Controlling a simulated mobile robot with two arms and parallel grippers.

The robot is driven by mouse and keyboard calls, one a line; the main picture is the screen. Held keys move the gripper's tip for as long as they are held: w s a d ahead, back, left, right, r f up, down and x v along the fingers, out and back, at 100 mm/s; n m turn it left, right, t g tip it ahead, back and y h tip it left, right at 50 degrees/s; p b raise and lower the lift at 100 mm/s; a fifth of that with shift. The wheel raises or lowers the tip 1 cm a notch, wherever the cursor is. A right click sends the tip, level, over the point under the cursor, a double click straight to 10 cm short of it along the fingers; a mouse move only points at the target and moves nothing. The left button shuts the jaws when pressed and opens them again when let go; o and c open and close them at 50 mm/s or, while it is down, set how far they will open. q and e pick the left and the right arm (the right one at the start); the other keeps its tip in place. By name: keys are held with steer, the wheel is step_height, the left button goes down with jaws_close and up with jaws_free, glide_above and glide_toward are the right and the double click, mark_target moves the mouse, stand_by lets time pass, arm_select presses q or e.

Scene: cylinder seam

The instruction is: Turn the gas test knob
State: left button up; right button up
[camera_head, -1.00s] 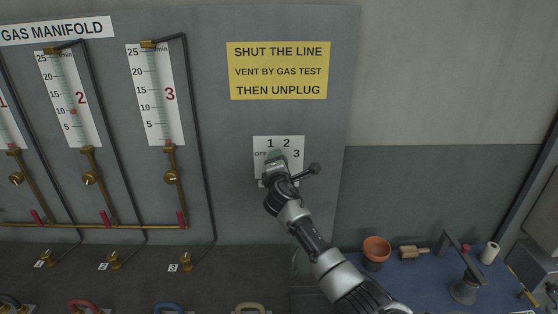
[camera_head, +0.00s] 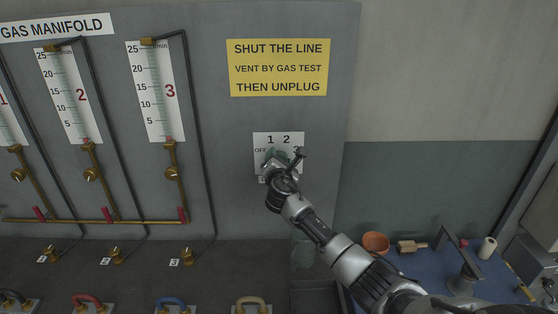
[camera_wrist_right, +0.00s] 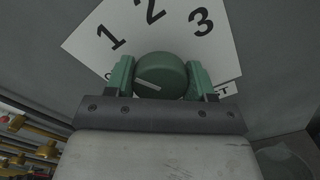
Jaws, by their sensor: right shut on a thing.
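The gas test knob (camera_wrist_right: 160,68) is a round green knob with a white line on its face. It sits on a white plate (camera_wrist_right: 90,45) marked OFF, 1, 2 and 3. In the right wrist view the plate looks tilted, and the white line shows on the knob's lower left; I cannot tell which mark it points at. My right gripper (camera_wrist_right: 160,78) is shut on the knob, with a green finger pad on each side. In the head view the gripper (camera_head: 278,162) hides most of the knob. My left gripper is not in view.
A yellow sign (camera_head: 278,68) hangs above the plate. Gas tubes with scales (camera_head: 155,90) and brass valves (camera_head: 171,174) stand to the left. A blue bench (camera_head: 420,268) at the lower right holds a terracotta pot (camera_head: 376,243) and tools. Coloured handles (camera_head: 170,302) line the front.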

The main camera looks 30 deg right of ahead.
steer(key=shift+f, duration=0.1)
steer(key=o, duration=0.9)
steer(key=shift+o, duration=0.2)
steer(key=b+v, duration=0.3)
steer(key=v, duration=0.8)
